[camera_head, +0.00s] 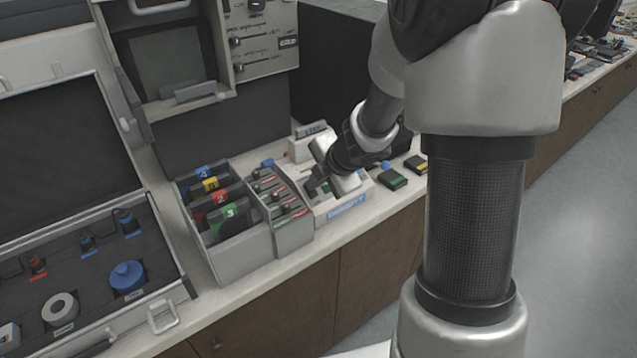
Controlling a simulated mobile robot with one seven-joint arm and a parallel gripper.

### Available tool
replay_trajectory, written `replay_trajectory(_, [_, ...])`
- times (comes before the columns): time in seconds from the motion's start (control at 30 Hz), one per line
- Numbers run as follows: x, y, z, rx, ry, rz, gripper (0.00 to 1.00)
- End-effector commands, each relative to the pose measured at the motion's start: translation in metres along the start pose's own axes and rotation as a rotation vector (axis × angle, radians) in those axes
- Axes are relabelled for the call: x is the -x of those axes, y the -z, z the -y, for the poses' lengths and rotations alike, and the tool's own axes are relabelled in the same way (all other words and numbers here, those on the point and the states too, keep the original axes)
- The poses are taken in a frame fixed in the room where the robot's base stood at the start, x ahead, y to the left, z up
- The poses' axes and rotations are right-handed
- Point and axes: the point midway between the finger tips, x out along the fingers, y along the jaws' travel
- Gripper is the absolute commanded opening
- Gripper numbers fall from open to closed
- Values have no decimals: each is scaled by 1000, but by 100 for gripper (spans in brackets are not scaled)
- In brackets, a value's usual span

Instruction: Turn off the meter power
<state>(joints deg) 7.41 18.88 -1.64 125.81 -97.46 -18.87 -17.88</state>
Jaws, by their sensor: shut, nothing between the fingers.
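A low white device (355,202) with a blue label stands on the counter right of the middle; its lettering is too small to read surely. A small off-white box with a dark top strip (310,131) stands behind it. I cannot tell which of these is the meter, and no power switch shows clearly. My gripper (314,187) is shut and empty, pointing down and left over the low white device. My gripper and wrist hide much of its top, including any control there. I cannot tell whether the fingertips touch it. A small green patch shows near them.
Left of the device are a grey unit with several sliders (290,232) and a grey bin (233,262) with numbered coloured holders. An open case (165,278) fills the left. A panelled cabinet (265,62) stands behind. Small dark blocks (392,179) lie to the right.

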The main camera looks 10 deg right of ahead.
Motion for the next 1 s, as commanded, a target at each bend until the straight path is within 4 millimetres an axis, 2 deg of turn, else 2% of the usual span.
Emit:
replay_trajectory(0.67, [-7, 1, -1, 0, 3, -1, 0])
replay_trajectory(1.0, [-5, 1, 14, -1, 7, -1, 0])
